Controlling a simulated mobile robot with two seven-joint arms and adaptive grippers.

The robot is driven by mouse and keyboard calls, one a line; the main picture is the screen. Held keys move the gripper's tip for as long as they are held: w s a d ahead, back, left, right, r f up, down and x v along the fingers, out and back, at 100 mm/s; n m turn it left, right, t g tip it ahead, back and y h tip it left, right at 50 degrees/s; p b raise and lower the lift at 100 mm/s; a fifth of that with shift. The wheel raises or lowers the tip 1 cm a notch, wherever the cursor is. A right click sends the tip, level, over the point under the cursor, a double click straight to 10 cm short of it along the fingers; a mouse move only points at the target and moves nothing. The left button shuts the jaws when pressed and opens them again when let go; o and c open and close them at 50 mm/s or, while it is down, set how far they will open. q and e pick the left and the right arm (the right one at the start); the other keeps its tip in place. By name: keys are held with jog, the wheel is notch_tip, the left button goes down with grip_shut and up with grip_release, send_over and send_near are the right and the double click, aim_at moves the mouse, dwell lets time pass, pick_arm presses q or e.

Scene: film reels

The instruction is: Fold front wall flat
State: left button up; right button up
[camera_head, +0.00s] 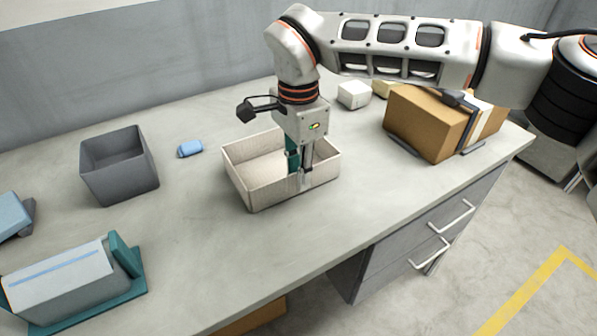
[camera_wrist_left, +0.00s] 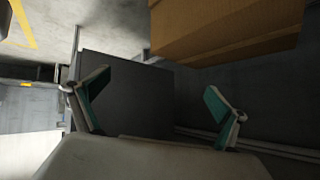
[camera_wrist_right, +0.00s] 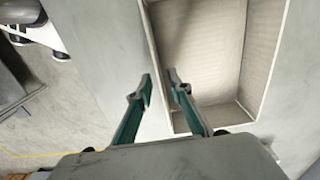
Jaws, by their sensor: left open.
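A pale beige open box (camera_head: 235,180) stands on the table with all its walls upright. Its front wall (camera_head: 268,196) faces the table's front edge. My right gripper (camera_head: 300,178) points down at this wall, right of its middle, with one finger inside the box and one outside. In the right wrist view its fingers (camera_wrist_right: 161,85) are close together on either side of the wall's rim, and it looks shut on the wall. The box interior (camera_wrist_right: 205,50) looks empty. My left gripper (camera_wrist_left: 158,95) is open and empty, away from the box, and shows only in its wrist view.
A grey bin (camera_head: 120,180) and a blue object (camera_head: 190,148) are left of the box. A grey-and-teal holder (camera_head: 70,280) is front left. A taped carton (camera_head: 425,120) and a small white box (camera_head: 354,94) are right and behind. Another carton (camera_wrist_left: 225,30) is near my left gripper.

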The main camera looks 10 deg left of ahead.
jog(key=shift+f, duration=0.15)
grip_shut()
pick_arm(q)
jog(key=shift+w+r, duration=0.2)
jog(key=shift+w, duration=0.05)
jog(key=shift+a, duration=0.1)
